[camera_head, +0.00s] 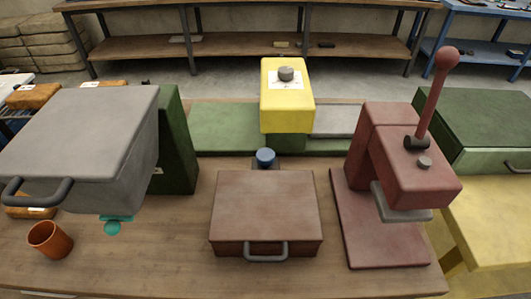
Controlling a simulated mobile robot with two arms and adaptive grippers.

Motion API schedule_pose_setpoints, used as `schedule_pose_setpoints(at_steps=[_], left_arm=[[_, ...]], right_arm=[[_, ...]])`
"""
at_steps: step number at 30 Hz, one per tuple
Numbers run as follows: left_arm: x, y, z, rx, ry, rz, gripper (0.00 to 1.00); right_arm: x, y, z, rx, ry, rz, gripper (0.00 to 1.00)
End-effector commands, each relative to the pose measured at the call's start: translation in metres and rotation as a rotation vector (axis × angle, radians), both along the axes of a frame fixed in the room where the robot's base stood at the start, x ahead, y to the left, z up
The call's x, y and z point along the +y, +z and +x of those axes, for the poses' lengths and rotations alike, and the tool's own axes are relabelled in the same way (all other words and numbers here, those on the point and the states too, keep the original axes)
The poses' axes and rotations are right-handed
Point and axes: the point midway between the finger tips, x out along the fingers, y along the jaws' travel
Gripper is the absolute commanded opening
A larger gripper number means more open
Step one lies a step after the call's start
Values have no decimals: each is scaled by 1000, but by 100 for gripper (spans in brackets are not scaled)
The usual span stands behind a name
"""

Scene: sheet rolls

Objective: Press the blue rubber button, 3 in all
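The blue rubber button (265,156) stands up as a short round knob on a small dark base (262,165) near the middle of the table. It sits just behind a brown box (265,205) with a grey handle, which hides the lower front of the base. A yellow machine head (287,105) with a grey knob on top rises behind the button. Neither of my grippers shows in the head view, and nothing is seen touching the button.
A grey handled case (85,140) beside a dark green block stands at the left, with a teal piece (112,227) below it. An orange cup (50,240) is at the front left. A red press (405,160) with an upright lever stands right. Bare wooden table (160,260) lies in front.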

Motion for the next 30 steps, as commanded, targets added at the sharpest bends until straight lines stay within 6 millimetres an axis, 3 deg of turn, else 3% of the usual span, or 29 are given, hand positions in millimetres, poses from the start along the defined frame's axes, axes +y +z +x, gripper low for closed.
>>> schedule_pose_setpoints(at_steps=[1,2,13,30], left_arm=[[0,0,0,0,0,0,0],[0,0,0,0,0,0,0],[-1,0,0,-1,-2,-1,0],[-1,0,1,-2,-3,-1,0]], right_arm=[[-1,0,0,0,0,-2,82],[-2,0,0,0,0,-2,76],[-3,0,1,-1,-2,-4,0],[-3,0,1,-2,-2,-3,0]])
